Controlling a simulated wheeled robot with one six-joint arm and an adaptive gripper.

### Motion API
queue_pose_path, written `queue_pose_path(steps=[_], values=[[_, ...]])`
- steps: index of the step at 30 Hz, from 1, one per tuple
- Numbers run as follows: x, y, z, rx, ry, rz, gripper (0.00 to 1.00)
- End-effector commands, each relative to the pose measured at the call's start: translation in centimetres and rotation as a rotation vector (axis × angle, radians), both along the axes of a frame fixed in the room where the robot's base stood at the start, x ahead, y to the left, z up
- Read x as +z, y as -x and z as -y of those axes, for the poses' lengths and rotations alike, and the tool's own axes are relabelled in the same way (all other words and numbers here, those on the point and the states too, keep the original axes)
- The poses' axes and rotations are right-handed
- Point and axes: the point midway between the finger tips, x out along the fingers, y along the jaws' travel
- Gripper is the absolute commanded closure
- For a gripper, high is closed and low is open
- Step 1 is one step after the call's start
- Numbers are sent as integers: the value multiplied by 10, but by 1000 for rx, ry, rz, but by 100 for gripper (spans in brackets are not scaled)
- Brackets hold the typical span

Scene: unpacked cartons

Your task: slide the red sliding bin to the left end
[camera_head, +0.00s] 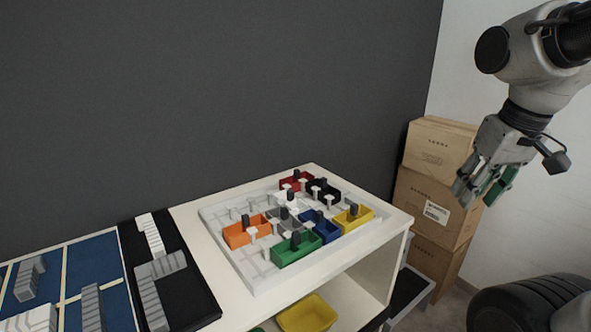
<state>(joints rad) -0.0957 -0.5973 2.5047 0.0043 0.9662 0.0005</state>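The red sliding bin (284,181) is a small open box at the far edge of a white gridded tray (246,275). A dark upright handle stands in it. The black bin (334,190) is just to its right, and a white block lies in front of it. My gripper (477,196) hangs in the air at the upper right, well to the right of the tray and apart from every bin. Its fingers look spread, with green on one finger, and I see nothing held between them.
Orange (236,237), green (283,259), grey, blue (328,234) and yellow (353,221) bins with upright handles crowd the tray, among white posts. Stacked cartons (436,190) stand at right. Dark and blue panels with grey stepped blocks lie at left. A dark wall rises behind.

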Motion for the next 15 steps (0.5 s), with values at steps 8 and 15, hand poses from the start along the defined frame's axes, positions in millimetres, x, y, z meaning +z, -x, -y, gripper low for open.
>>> queue_pose_path(steps=[8,15], values=[[-9,-42,-28,87,7,-77,64],[-26,-110,-78,201,16,-136,64]])
